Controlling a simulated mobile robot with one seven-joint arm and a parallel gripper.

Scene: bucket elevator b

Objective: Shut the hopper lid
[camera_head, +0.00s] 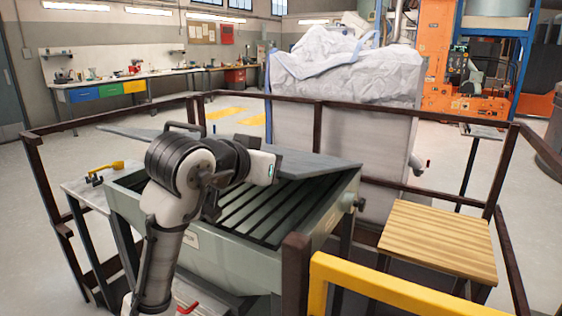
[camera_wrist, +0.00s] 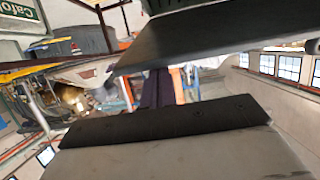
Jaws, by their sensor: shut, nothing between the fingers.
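The hopper (camera_head: 225,262) is a grey-green bin with dark grate bars (camera_head: 265,212) across its top. Its grey lid (camera_head: 310,166) stands raised and tilted over the back of the grate, leaving the bars in the open. A dark bar handle (camera_head: 184,126) shows at the lid's upper left. My arm reaches across the hopper front and hides part of the lid and grate. In the wrist view a dark slanting plate (camera_wrist: 215,35), probably the lid, lies close. My gripper (camera_wrist: 158,88) is shut and empty near it; whether they touch is unclear.
Brown railings (camera_head: 60,205) surround the hopper. A yellow rail (camera_head: 390,287) and a wooden slatted platform (camera_head: 438,240) are at the front right. A large white bulk bag (camera_head: 345,75) stands behind the lid. A small side table (camera_head: 85,190) with a yellow-handled item is at left.

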